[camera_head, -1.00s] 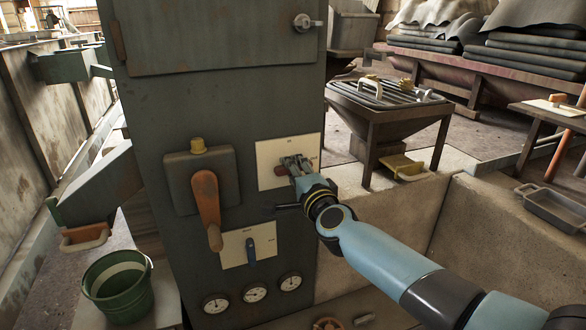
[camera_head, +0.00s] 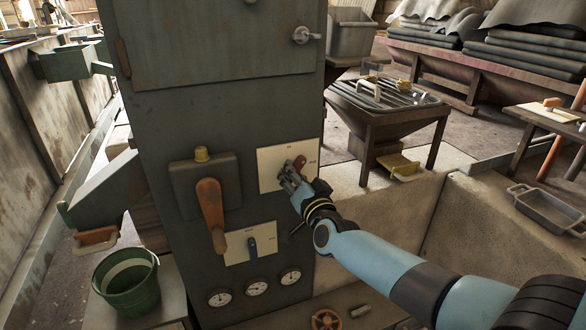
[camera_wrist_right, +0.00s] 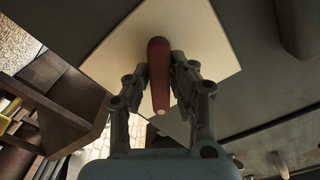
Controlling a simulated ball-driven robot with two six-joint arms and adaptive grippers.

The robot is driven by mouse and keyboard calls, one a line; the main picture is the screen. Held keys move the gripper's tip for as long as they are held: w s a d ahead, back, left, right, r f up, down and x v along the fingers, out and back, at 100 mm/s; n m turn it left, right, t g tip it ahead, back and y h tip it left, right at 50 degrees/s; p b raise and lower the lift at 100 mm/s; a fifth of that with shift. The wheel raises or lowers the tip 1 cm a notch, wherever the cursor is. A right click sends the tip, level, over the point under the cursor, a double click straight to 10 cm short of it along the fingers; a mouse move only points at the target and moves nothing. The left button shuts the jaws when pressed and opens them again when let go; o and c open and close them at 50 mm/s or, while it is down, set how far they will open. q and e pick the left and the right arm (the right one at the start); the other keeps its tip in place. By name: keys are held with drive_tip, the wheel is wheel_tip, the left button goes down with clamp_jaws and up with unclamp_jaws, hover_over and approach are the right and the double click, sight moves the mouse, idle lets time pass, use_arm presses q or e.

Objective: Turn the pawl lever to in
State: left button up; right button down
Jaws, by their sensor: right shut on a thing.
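The pawl lever (camera_head: 300,162) is a short red-brown handle on the upper cream plate (camera_head: 270,158) of the dark cabinet. In the head view it leans up and to the right; the plate's small lettering is too fine to read. My right gripper (camera_head: 291,173) is shut on this lever. In the right wrist view the lever (camera_wrist_right: 159,60) stands between the two fingers, its rounded end showing beyond them. The fingers hide part of the lever in the head view. My left gripper is not in view.
A large orange-brown lever (camera_head: 210,210) on a box sits to the left. A blue lever (camera_head: 252,246) on a lower plate and several dials (camera_head: 256,287) are below. A green bucket (camera_head: 130,285) stands at lower left. A slatted table (camera_head: 385,95) is behind.

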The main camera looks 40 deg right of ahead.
drive_tip(key=n+p, duration=0.1)
drive_tip(key=n, duration=0.2)
drive_tip(key=shift+n+p, duration=0.4)
drive_tip(key=shift+d+f+n+p, duration=0.15)
drive_tip(key=shift+n+p, duration=0.55)
drive_tip(key=shift+n, duration=1)
drive_tip(key=c, duration=1.2)
unclamp_jaws()
drive_tip(key=shift+s, duration=0.1)
drive_tip(key=v, duration=1.2)
